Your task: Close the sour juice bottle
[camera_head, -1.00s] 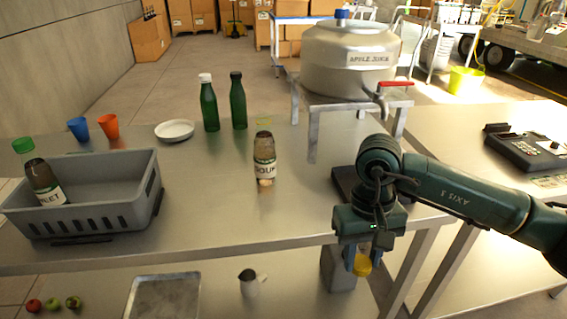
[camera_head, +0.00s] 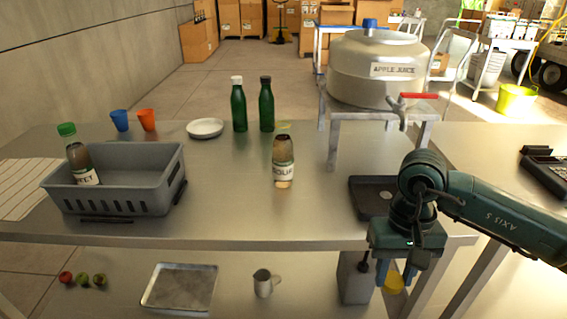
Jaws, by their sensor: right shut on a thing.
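The sour juice bottle (camera_head: 283,160) stands upright near the middle of the metal table. It has a dark upper part and a pale label, and no cap shows on its neck. My right gripper (camera_head: 396,278) hangs fingers down in front of the table's front edge, to the right of the bottle and apart from it. It is shut on a yellow cap (camera_head: 394,284), which shows between and below the blue fingertips. My left gripper is out of view.
A grey crate (camera_head: 115,195) holding a green-capped bottle (camera_head: 80,160) stands at left. Two green bottles (camera_head: 239,108) and a white plate (camera_head: 205,128) stand behind. A dark tray (camera_head: 368,200) and the apple juice vessel (camera_head: 375,75) on its stand are at right.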

